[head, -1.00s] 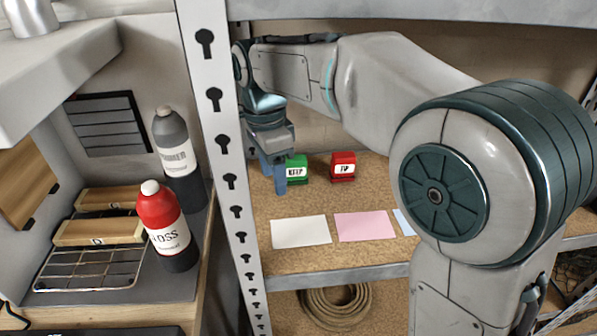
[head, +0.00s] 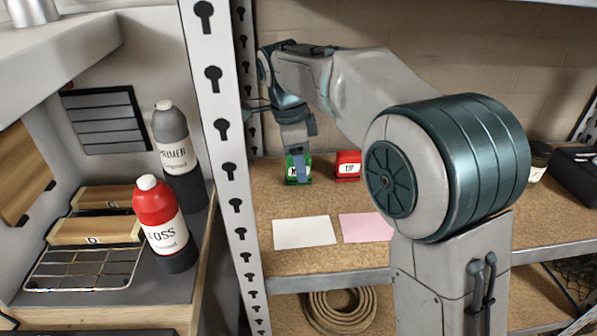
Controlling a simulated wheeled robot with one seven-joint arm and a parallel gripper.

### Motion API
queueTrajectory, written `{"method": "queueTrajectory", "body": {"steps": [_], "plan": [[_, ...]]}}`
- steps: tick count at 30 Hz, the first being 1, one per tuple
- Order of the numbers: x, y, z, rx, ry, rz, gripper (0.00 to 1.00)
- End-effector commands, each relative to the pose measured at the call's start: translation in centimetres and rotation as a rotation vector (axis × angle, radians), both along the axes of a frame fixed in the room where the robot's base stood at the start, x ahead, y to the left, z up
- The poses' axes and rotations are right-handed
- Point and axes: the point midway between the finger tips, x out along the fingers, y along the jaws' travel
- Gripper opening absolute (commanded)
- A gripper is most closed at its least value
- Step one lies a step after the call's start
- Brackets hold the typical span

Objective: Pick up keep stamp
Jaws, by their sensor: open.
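The keep stamp is a green block (head: 291,174) with a white label, on the shelf board in the head view. My gripper (head: 298,166) is lowered at the keep stamp, and a blue finger covers part of the label. The jaws are open. I cannot tell whether the fingers touch the stamp or whether both sides of it are straddled.
A red stamp (head: 347,165) stands just right of the green one. White paper (head: 305,233) and pink paper (head: 368,227) lie in front on the shelf board (head: 300,264). A perforated metal post (head: 226,140) rises close to the left.

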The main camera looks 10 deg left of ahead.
Motion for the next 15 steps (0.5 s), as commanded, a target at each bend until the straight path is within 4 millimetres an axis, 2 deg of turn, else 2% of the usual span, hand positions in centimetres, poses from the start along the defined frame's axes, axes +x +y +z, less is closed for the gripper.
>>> {"method": "queueTrajectory", "body": {"steps": [3, 10, 11, 15], "plan": [[-0.01, -0.13, -1.00, 0.000, 0.000, 0.001, 0.53], [0.00, -0.13, -1.05, 0.001, -0.001, 0.001, 0.53], [0.00, -0.13, -1.04, 0.001, -0.001, 0.001, 0.47], [0.00, -0.12, -1.04, 0.001, -0.001, 0.001, 0.08]]}}
